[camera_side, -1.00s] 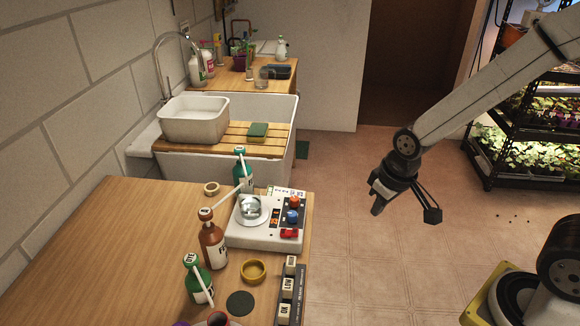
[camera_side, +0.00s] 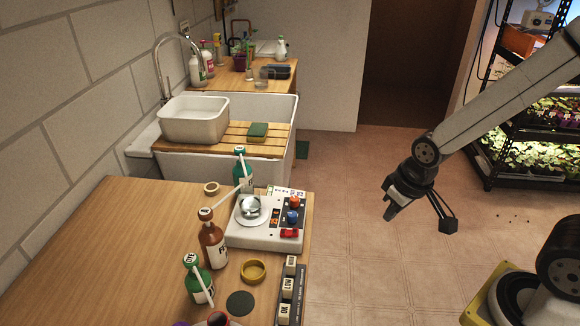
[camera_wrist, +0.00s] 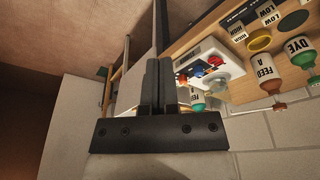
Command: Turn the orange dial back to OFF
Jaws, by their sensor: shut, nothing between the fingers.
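The orange dial (camera_side: 293,202) sits at the back of the white stirrer box's (camera_side: 262,236) control panel, near the right edge of the wooden table. A blue dial (camera_side: 292,217) and a red switch (camera_side: 289,233) are in front of it. The orange dial's setting is too small to read. My gripper (camera_side: 390,214) is shut and empty, in the air over the floor to the right of the table, apart from the box. In the wrist view the shut fingers (camera_wrist: 158,70) point up the picture, with the orange dial (camera_wrist: 215,61) to their right.
On the table stand a brown bottle (camera_side: 212,247), green bottles (camera_side: 200,281), a yellow ring (camera_side: 254,271) and a rack of labelled blocks (camera_side: 290,290). A sink (camera_side: 285,135) is behind the table. The air between gripper and panel looks clear.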

